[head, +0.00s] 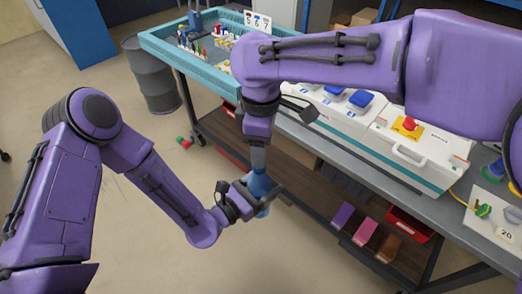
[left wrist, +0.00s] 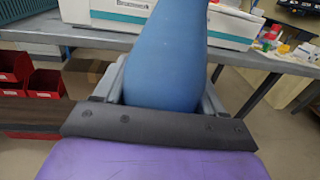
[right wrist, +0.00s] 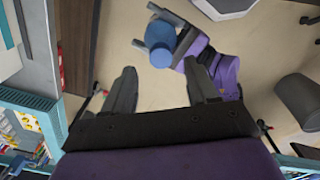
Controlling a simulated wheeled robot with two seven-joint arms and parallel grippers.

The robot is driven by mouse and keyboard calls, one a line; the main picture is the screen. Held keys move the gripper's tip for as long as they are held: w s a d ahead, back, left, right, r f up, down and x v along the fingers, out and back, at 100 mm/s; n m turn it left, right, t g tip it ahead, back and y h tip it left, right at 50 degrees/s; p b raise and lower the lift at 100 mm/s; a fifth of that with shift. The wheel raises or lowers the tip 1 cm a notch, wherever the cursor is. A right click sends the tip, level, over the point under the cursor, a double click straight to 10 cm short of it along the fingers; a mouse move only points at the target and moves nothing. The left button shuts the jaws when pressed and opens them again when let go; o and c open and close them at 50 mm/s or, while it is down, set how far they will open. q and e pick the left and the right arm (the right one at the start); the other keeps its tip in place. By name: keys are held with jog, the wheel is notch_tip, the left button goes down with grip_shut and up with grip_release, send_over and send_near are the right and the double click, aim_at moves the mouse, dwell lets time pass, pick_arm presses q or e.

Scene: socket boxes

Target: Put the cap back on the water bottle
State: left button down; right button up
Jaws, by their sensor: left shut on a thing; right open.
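The blue water bottle (head: 260,187) is held in my left gripper (head: 262,196), low in front of the workbench. In the left wrist view the bottle (left wrist: 170,60) stands between the fingers and narrows toward the top of the picture. My right gripper (head: 258,162) is close above the bottle in the head view and points down. In the right wrist view the right fingers (right wrist: 160,88) are apart with nothing between them, and the blue bottle (right wrist: 160,36) shows beyond them. I cannot make out a separate cap in any view.
A grey workbench carries white socket boxes (head: 415,150) with blue and red buttons. A teal tray table (head: 165,45) stands at the back left, beside a grey barrel (head: 152,78). Red bins (head: 408,224) sit on the lower shelf. Floor (head: 150,235) around the arms is clear.

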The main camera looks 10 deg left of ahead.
jog(key=shift+c, duration=0.3)
jog(key=shift+a, duration=0.15)
jog(key=shift+s+a+r+n+y, duration=0.1)
jog(key=shift+a+r+n+y, duration=0.25)
jog(key=shift+n, duration=0.25)
jog(key=n, duration=0.3)
jog(key=r+n, duration=0.1)
jog(key=n, duration=0.1)
jog(key=shift+a+r+n, duration=0.1)
jog(key=shift+r+n, duration=0.1)
jog(key=shift+n, duration=0.2)
jog(key=n, duration=0.2)
jog(key=r+n, duration=0.1)
jog(key=n, duration=0.6)
jog(key=shift+d, duration=0.3)
jog(key=shift+f, duration=0.1)
notch_tip(320, 180, down, 8)
jog(key=shift+r, duration=0.1)
